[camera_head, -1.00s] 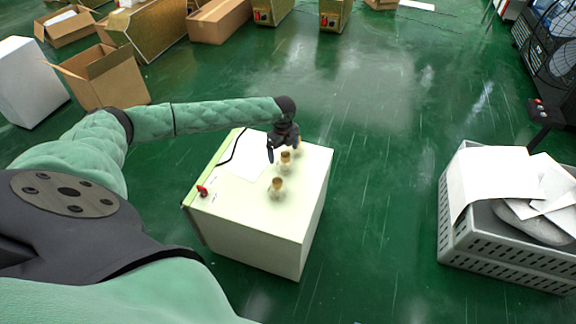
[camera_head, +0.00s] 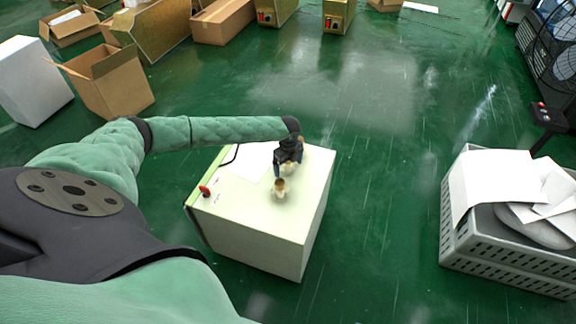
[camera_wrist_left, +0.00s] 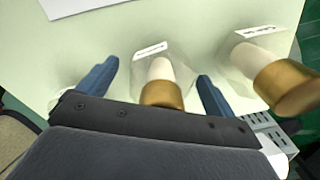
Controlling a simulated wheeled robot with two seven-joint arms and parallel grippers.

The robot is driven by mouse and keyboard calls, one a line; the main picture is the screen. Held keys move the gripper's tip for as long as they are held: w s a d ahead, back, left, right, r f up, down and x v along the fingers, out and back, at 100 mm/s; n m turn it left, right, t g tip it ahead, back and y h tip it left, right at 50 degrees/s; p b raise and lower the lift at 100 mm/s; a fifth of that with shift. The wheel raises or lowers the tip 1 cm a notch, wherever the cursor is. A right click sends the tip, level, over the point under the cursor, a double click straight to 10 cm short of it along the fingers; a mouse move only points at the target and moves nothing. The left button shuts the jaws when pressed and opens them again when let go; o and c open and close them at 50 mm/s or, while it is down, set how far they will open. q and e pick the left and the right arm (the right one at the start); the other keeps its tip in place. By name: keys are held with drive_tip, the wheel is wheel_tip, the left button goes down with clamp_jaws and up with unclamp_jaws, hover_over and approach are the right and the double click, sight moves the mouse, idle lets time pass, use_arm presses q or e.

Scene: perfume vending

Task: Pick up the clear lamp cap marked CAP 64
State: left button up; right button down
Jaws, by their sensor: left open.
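Clear caps with gold tops and pale cores stand on a white box (camera_head: 255,230). In the head view the nearest cap (camera_head: 279,188) stands in front of my left gripper (camera_head: 286,164); another cap (camera_head: 288,168) is partly hidden at the gripper. In the left wrist view my left gripper (camera_wrist_left: 157,72) is open, its blue fingers on either side of one gold-topped cap (camera_wrist_left: 161,94). A second cap (camera_wrist_left: 285,88) stands outside the fingers at the right. Both have small white labels beside them, too small to read, so I cannot tell which is CAP 64. My right gripper is not in view.
A white sheet (camera_head: 243,163) and a red switch (camera_head: 204,191) are on the box top. A grey crate (camera_head: 500,255) with papers stands at the right. Open cardboard boxes (camera_head: 115,82) stand at the back left. The green floor between box and crate is clear.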

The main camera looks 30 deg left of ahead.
use_arm(q)
drive_tip(key=c, duration=1.1)
drive_tip(key=shift+r, duration=0.1)
